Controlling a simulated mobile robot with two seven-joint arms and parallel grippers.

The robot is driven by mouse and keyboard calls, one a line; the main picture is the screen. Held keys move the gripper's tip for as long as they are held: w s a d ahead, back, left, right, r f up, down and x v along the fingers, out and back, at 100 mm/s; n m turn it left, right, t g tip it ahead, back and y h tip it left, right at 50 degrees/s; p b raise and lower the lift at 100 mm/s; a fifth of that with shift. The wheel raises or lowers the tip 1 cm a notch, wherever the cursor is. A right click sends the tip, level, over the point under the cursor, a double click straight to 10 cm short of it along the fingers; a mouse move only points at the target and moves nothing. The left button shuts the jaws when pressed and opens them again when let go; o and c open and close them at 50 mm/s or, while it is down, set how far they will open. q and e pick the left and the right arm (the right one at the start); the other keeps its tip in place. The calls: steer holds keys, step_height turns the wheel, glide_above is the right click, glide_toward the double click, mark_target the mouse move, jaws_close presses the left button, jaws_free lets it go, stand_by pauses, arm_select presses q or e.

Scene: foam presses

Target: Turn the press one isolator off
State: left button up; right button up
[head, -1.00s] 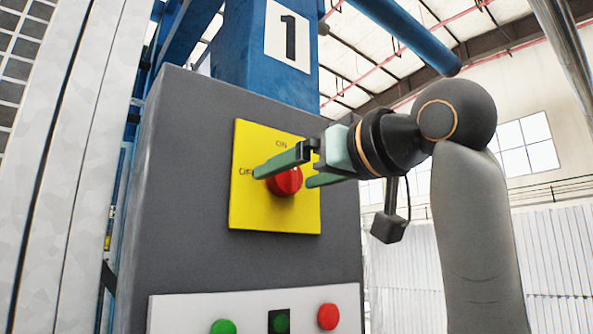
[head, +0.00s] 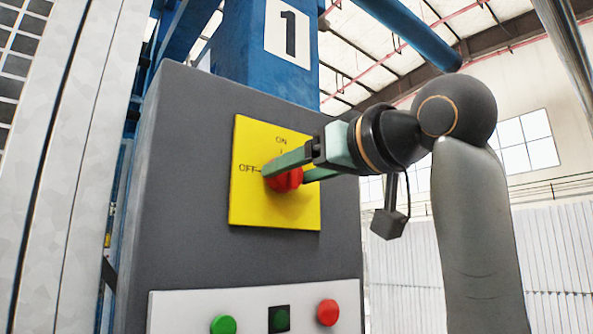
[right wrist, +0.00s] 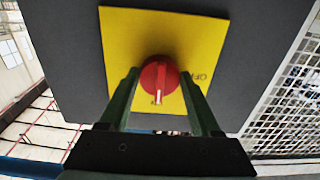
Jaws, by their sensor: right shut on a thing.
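The press one isolator is a red rotary knob (head: 287,181) on a yellow plate (head: 275,212) on a dark grey cabinet. The plate is marked ON at the top and OFF at the left. In the right wrist view the red knob (right wrist: 158,78) has a raised ridge with a pale mark at its end, pointing to the ON label, with OFF off to the side. My right gripper (head: 284,172) is shut on the knob, one green finger on each side; the fingers (right wrist: 158,76) partly hide it in the head view. My left gripper is out of view.
Below the plate a light panel (head: 175,310) carries green (head: 223,325) and red (head: 327,312) buttons. A blue column (head: 240,45) with a number 1 sign (head: 287,35) rises behind the cabinet. Pale panels (head: 60,180) stand at the left.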

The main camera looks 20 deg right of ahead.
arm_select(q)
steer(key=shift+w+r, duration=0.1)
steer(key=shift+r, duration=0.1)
arm_select(e)
steer(key=shift+n, duration=0.4)
steer(key=shift+r+n+p, duration=0.1)
steer(key=shift+n+p, duration=0.35)
steer(key=shift+n, duration=0.15)
steer(key=n+p, duration=0.1)
steer(key=n, duration=0.2)
steer(key=shift+d, duration=0.1)
steer(key=shift+r+n+p, duration=0.1)
steer(key=shift+n+p, duration=0.6)
steer(key=shift+n, duration=0.5)
arm_select(q)
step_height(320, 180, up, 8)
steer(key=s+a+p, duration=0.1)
steer(key=p, duration=0.6)
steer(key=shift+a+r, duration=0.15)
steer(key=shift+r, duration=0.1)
arm_select(e)
steer(key=shift+n, duration=5.3)
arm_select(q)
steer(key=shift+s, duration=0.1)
